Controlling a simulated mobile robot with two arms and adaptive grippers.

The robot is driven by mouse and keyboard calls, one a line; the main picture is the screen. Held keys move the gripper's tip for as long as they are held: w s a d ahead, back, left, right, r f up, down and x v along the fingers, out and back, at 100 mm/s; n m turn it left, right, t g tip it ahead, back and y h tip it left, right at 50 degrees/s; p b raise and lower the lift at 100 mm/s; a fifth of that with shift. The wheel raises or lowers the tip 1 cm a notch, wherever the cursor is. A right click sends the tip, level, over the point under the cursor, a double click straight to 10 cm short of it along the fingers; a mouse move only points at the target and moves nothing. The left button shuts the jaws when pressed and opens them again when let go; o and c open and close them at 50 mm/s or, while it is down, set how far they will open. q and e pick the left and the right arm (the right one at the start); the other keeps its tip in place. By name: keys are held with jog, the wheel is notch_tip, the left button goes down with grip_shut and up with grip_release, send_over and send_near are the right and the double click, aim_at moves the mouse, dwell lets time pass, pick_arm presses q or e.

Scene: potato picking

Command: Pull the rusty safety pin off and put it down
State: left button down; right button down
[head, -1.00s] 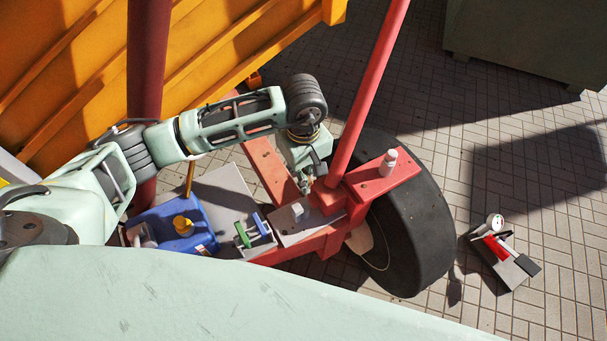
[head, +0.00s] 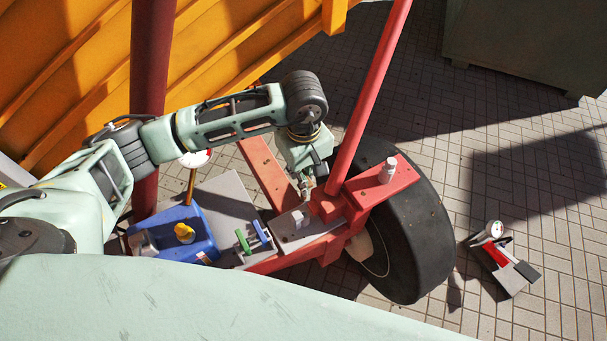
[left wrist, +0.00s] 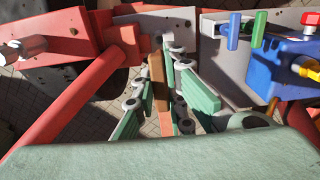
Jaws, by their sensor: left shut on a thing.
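My left gripper (head: 306,194) reaches down over the red frame (head: 370,186), close to the foot of the slanted red post (head: 370,85). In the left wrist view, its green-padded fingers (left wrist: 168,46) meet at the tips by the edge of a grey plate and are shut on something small. I take this to be the rusty safety pin; the fingertips and shadow largely hide it, and I cannot tell whether it is free of its seat. A pale block (head: 299,216) stands on the plate nearby. My right gripper is not in view.
A blue box with a yellow cap (head: 184,233) and green and blue handles (head: 243,240) sit left of the gripper. A red-and-grey device (head: 503,258) rests on open paving.

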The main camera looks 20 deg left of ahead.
pick_arm(q)
jog(key=shift+r+p, duration=0.4)
jog(key=shift+r, duration=1.1)
